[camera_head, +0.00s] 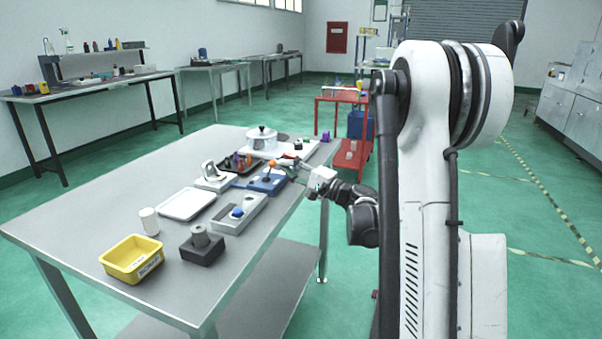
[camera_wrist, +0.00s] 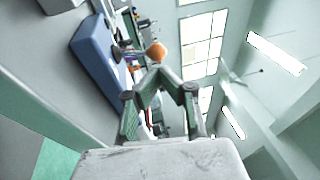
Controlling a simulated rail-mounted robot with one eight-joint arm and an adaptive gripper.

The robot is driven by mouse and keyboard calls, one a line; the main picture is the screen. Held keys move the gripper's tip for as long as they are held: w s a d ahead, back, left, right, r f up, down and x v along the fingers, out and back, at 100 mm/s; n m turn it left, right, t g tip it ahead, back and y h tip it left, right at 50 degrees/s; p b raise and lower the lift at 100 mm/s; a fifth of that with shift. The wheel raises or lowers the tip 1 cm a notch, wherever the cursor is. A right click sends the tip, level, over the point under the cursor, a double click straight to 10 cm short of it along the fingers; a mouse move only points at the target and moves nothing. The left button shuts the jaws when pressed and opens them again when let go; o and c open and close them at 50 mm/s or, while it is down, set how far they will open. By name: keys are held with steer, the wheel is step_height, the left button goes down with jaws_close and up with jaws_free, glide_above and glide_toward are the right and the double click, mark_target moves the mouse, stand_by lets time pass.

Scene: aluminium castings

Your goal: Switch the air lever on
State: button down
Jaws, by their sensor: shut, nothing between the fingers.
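The air lever is a stalk with an orange ball knob (camera_head: 272,163) on a blue base (camera_head: 267,184), on the grey table's right side. In the wrist view the orange knob (camera_wrist: 157,53) shows just beyond my fingertips, with the blue base (camera_wrist: 98,62) to the left. My gripper (camera_head: 289,164) reaches in from the right at about knob height. In the wrist view my gripper (camera_wrist: 158,72) is shut and empty, its fingertips together close to the knob. I cannot tell whether they touch it. Part of the stalk is hidden.
A white pot (camera_head: 262,140) and a dark tray (camera_head: 240,166) stand beyond the lever. A red cart (camera_head: 343,130) stands behind the table.

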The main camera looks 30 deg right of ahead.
steer(key=shift+w+a+r, duration=0.1)
steer(key=shift+w+a, duration=0.05)
steer(key=shift+a, duration=0.25)
steer(key=shift+r, duration=0.15)
